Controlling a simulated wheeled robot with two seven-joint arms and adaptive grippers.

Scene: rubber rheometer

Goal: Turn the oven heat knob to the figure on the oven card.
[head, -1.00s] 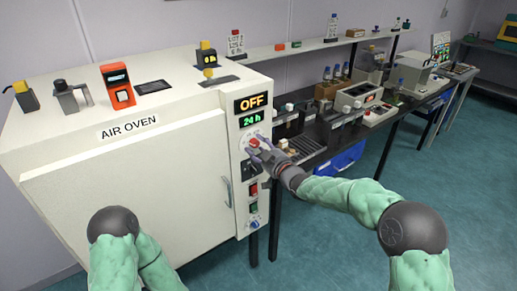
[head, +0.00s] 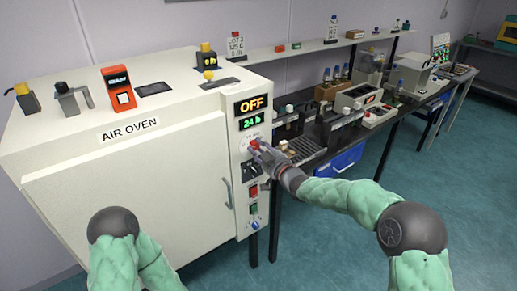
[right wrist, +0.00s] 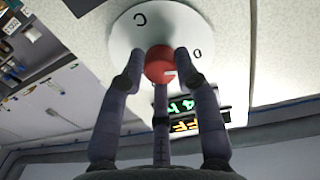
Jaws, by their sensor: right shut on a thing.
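The white air oven (head: 130,170) fills the left of the head view. Its panel has a display (head: 254,105) reading OFF and a green one (head: 253,123) reading 24 h. Below them is a red knob (head: 254,144) on a round white dial. My right gripper (head: 259,147) is shut on this red knob (right wrist: 159,65). The right wrist view shows its fingers around the knob and a pale mark on it; most dial figures are hidden or out of view. My left gripper is out of view.
A black knob (head: 250,170), red and green switches and a blue knob (head: 254,223) sit below on the panel. The oven's door handle (head: 228,193) is just left of them. A dark bench (head: 310,148) with instruments stands to the right.

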